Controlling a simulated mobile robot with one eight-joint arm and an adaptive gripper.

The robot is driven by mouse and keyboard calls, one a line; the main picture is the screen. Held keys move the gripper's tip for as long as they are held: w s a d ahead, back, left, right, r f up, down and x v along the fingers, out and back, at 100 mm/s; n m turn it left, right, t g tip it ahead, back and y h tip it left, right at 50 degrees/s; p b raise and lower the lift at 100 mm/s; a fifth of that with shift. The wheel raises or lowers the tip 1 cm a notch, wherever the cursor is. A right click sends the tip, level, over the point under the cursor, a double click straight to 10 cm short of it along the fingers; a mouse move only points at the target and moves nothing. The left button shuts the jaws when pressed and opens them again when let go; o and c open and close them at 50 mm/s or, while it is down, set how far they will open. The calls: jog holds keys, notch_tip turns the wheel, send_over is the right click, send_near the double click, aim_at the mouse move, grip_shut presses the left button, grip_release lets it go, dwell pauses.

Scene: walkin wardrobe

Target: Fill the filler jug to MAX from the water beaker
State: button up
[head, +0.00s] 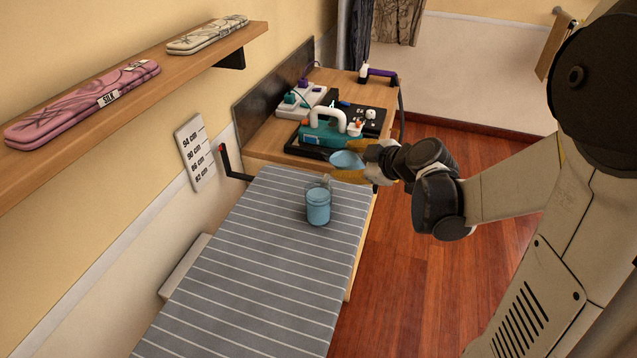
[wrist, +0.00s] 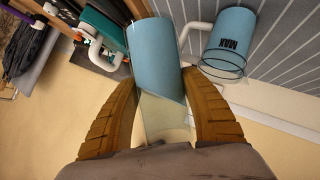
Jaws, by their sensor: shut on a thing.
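My gripper (wrist: 165,105) is shut on the water beaker (wrist: 155,50), a clear vessel with blue water, its fingers on both sides of it. The water's edge looks slanted across the beaker in the wrist view. In the head view the held beaker (head: 346,160) is beyond and to the right of the filler jug. The filler jug (head: 318,206) stands upright on the striped cloth, apart from the beaker. It looks blue over most of its height. The wrist view shows the jug (wrist: 228,40) with a MAX mark near its clear rim and a pale spout or handle.
The striped ironing surface (head: 250,270) is mostly bare. Beyond it, a wooden top (head: 270,140) holds a teal iron-like device (head: 325,135) with a white handle, on a black tray. A wall shelf (head: 120,85) with flat cases overhangs at left. The floor (head: 420,270) is open at right.

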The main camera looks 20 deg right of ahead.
jog(key=shift+a+r, duration=0.15)
jog(key=shift+r, duration=0.15)
jog(key=shift+f+n+h, duration=0.2)
jog(key=shift+n+h, duration=0.2)
jog(key=shift+h, duration=0.1)
jog(key=shift+f+n+t+h, duration=0.3)
jog(key=shift+n+t+h, duration=0.1)
jog(key=shift+n+h, duration=0.35)
dwell(2.5)
jog(key=shift+d+f+n+h+b, duration=0.25)
jog(key=shift+f+n+h+b, duration=0.2)
jog(key=shift+f+b, duration=0.45)
dwell(1.7)
jog(key=shift+r, duration=0.2)
dwell(0.9)
